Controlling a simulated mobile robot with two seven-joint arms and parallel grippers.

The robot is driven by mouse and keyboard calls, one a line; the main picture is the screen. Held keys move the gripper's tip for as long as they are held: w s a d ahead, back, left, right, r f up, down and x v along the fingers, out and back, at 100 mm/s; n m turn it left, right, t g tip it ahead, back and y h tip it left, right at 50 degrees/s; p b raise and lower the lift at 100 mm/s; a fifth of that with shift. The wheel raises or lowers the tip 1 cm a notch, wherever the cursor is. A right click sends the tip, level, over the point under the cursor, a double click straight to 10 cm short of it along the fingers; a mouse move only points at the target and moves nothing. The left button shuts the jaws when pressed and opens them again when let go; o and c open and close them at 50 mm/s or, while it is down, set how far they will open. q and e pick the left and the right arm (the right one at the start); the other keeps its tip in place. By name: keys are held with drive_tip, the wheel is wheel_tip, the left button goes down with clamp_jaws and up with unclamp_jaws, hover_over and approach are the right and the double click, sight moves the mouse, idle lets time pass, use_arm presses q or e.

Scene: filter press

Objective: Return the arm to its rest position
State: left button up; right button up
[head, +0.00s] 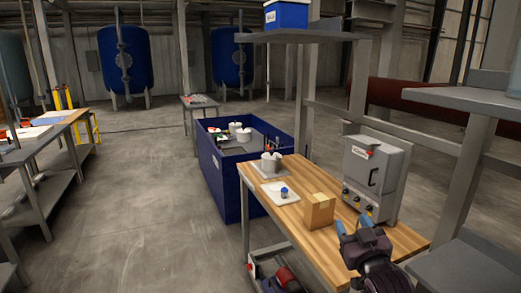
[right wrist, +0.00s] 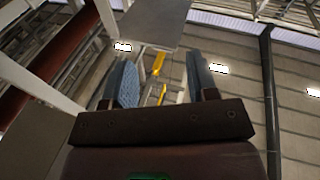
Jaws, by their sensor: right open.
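My right gripper (head: 354,226) shows at the lower right of the head view, over the front right part of the wooden bench (head: 328,258). Its blue fingertips are spread apart. In the right wrist view the two fingers of this gripper (right wrist: 163,85) stand apart with nothing between them. That view looks up toward the ceiling, beams and lamps. My left gripper is not in view.
A blue bin (head: 226,184) stands behind.

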drive_tip(key=s+d+f+g, duration=0.1)
drive_tip(key=s+f+g, duration=0.1)
drive_tip(key=s+f, duration=0.4)
drive_tip(key=s+d+f+m+g+h, duration=0.1)
drive_tip(key=s+d+f+g, duration=0.1)
drive_tip(key=s+f, duration=0.5)
wheel_tip(320, 180, down, 6)
drive_tip(key=shift+s+d+f, duration=0.15)
drive_tip(key=shift+f, duration=0.05)
drive_tip(key=s+d+f+g, duration=0.1)
drive_tip(key=s+f, duration=0.2)
drive_tip(key=s, duration=0.2)
drive_tip(key=s+d+f+g, duration=0.1)
drive_tip(key=s+f, duration=0.3)
drive_tip(key=s, duration=0.1)
drive_tip(key=s+d+f+m+g+h, duration=0.1)
drive_tip(key=s+f, duration=0.3)
drive_tip(key=s, duration=0.1)
drive_tip(key=shift+f+g, duration=0.1)
drive_tip(key=shift+g, duration=0.3)
